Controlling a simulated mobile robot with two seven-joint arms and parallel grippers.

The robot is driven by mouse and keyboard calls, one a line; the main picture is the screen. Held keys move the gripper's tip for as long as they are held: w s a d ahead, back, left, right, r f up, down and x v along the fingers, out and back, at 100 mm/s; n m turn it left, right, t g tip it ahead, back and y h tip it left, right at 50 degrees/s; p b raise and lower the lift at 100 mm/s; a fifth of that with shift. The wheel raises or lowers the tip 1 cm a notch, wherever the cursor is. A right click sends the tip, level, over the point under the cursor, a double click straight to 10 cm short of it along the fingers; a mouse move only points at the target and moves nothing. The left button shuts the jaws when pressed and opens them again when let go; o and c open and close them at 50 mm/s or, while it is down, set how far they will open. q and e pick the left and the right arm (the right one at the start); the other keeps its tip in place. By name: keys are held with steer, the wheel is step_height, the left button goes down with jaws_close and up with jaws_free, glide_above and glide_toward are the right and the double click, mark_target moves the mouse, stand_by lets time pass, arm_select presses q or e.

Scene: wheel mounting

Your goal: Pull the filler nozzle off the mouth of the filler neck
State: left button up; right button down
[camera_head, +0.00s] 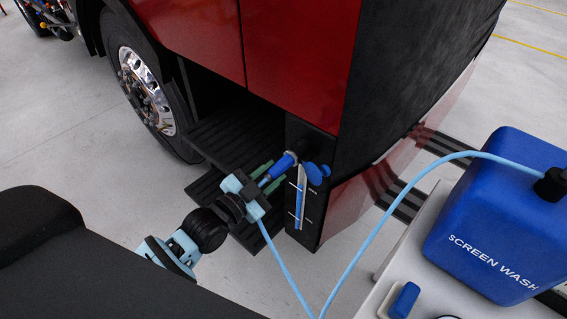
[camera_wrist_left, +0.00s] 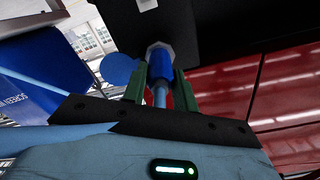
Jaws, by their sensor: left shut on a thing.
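The filler nozzle (camera_head: 281,167) is a blue cylinder with a thinner light-blue stem, and it also shows in the left wrist view (camera_wrist_left: 160,66). Its far end meets the pale ring of the filler neck (camera_wrist_left: 159,47) on the truck's dark panel. I cannot tell how deep it sits in the mouth. My left gripper (camera_head: 268,175) is shut on the nozzle; its green fingers (camera_wrist_left: 161,88) stand either side of it. A round blue cap (camera_head: 317,174) hangs open beside the neck and shows in the left wrist view (camera_wrist_left: 119,68). My right gripper is not in view.
A light-blue hose (camera_head: 365,234) loops from the gripper to a blue screen wash container (camera_head: 495,225) on a pale surface at right. Black steps (camera_head: 222,137) and a truck wheel (camera_head: 145,88) are left of the panel. Open floor (camera_head: 80,150) lies at left.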

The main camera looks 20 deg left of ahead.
arm_select(q)
steer(key=shift+c, duration=1.2)
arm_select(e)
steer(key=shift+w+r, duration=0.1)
arm_select(q)
steer(key=shift+s, duration=0.15)
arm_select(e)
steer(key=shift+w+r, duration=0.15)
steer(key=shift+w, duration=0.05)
arm_select(q)
steer(key=shift+p+v, duration=0.35)
steer(key=shift+v, duration=0.55)
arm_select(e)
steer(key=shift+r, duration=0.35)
arm_select(q)
steer(key=shift+s+a, duration=0.15)
steer(key=shift+s, duration=0.15)
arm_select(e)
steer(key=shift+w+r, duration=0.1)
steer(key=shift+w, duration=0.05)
